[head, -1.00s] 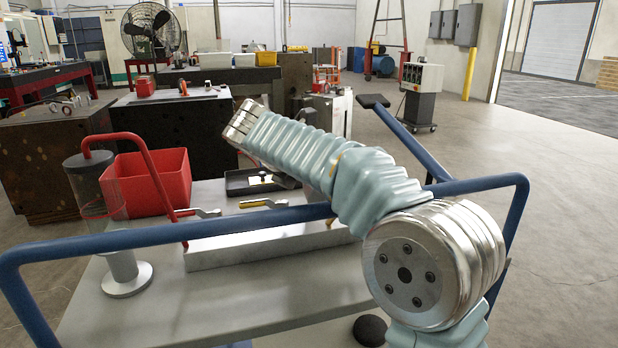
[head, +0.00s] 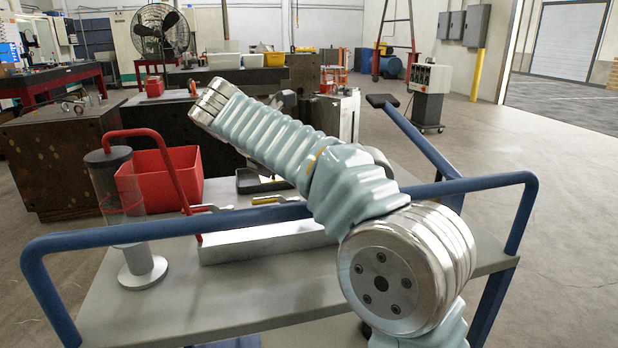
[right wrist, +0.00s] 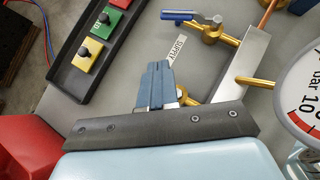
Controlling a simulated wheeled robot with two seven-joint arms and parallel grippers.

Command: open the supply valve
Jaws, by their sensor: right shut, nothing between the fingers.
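In the right wrist view, a valve with a blue lever (right wrist: 180,15) and brass body (right wrist: 212,33) sits at the top, on a silver block (right wrist: 245,65). A white label (right wrist: 177,48), blurred but apparently starting "SUPP", lies below that lever. A second brass fitting (right wrist: 195,92) is partly hidden behind my right gripper. My right gripper (right wrist: 156,68) has its blue fingers together and empty, below the label and beside that second fitting. In the head view, the silver block (head: 265,242) stands on the cart, and my right arm hides the gripper. My left gripper is not in view.
A pressure gauge (right wrist: 300,95) stands close on the right in the wrist view. A black tray (right wrist: 70,80) holds coloured switch plates. A red bin (head: 190,170), a clear cylinder (head: 122,190) and a blue rail (head: 180,227) are on the grey cart (head: 290,285).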

